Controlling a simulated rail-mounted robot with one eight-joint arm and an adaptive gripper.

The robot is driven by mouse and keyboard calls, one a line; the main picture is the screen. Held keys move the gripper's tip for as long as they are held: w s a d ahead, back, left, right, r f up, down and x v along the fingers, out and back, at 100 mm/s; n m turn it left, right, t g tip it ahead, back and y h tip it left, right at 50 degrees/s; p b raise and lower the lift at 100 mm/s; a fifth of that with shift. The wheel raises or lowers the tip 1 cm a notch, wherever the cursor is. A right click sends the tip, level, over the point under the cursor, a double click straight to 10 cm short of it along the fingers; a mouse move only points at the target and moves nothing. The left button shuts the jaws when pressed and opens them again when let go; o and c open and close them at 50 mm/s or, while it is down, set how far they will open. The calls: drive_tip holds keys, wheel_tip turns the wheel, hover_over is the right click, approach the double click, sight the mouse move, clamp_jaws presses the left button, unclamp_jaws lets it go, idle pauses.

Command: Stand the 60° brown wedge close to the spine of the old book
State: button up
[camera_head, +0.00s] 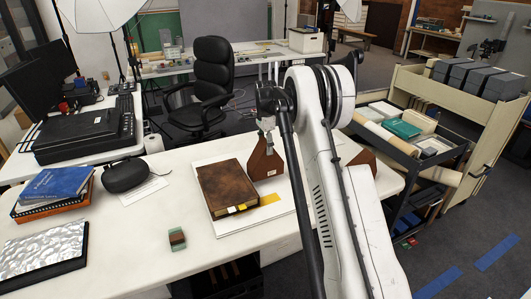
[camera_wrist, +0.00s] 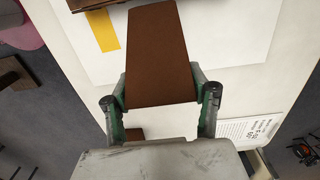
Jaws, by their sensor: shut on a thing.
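My gripper (camera_head: 266,126) is shut on a brown wedge (camera_head: 264,162), just right of the book's far end. The wedge is upright with a small white label low on it; I cannot tell whether it touches the table. In the wrist view the wedge (camera_wrist: 158,55) fills the space between the fingers. Its angle marking is not readable.
Another brown wedge (camera_head: 363,158) is partly hidden behind my arm. A yellow strip (camera_head: 270,199) lies beside the book. A small green-brown block (camera_head: 177,239), a black case (camera_head: 126,175) and stacked books (camera_head: 52,190) are to the left.

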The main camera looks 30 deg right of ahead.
drive_tip(key=shift+f, duration=1.5)
drive_tip(key=shift+f, duration=0.15)
drive_tip(key=o, duration=1.2)
drive_tip(key=shift+o, duration=0.2)
